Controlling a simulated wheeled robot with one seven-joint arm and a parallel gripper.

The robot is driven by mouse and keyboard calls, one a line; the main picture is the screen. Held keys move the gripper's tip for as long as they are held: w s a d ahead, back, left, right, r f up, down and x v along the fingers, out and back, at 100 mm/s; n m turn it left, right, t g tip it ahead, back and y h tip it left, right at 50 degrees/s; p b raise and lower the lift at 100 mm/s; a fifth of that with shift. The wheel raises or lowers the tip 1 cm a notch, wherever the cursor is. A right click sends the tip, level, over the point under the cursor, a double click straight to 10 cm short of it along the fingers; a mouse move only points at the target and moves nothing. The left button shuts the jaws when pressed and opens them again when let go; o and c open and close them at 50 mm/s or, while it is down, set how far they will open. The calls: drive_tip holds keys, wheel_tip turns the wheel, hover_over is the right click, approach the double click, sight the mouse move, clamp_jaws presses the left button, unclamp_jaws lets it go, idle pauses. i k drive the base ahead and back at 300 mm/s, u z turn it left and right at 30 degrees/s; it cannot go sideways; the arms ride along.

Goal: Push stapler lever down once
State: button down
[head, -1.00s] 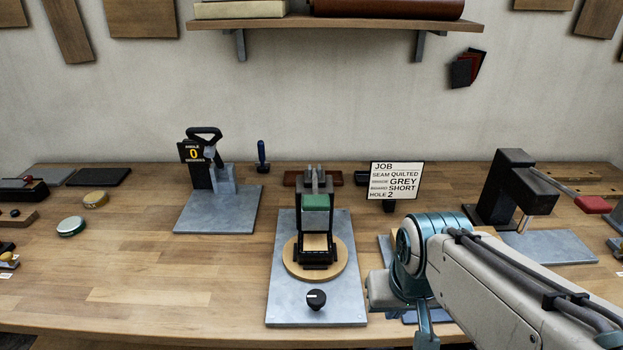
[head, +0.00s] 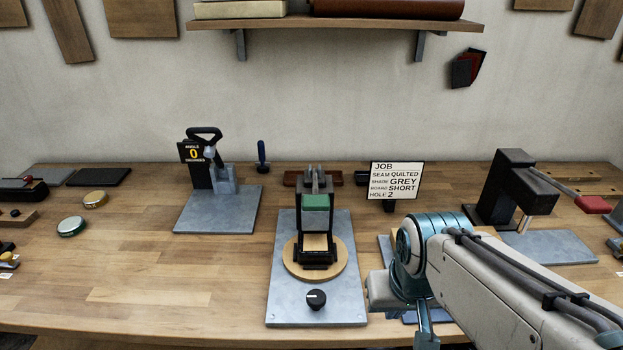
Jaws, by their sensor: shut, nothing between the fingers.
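No part is labelled as a stapler. A black press (head: 512,190) stands at the right of the bench with a lever that ends in a red grip (head: 592,204). The lever sticks out to the right, above a grey base plate (head: 548,247). I cannot tell for sure that this is the stapler. My arm reaches in from the lower right, and its teal joint is left of the press and apart from it.
A fixture with a green block (head: 315,202) and a knob (head: 316,299) stands at centre. An angle device (head: 204,165) is at left. A job card (head: 396,181) stands behind my arm. Part of the bench is hidden by my arm.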

sight(314, 201)
drive_tip(key=u, duration=2.8)
drive_tip(key=k, duration=1)
drive_tip(key=z, duration=1.3)
drive_tip(key=i, duration=0.5)
drive_tip(key=z, duration=0.05)
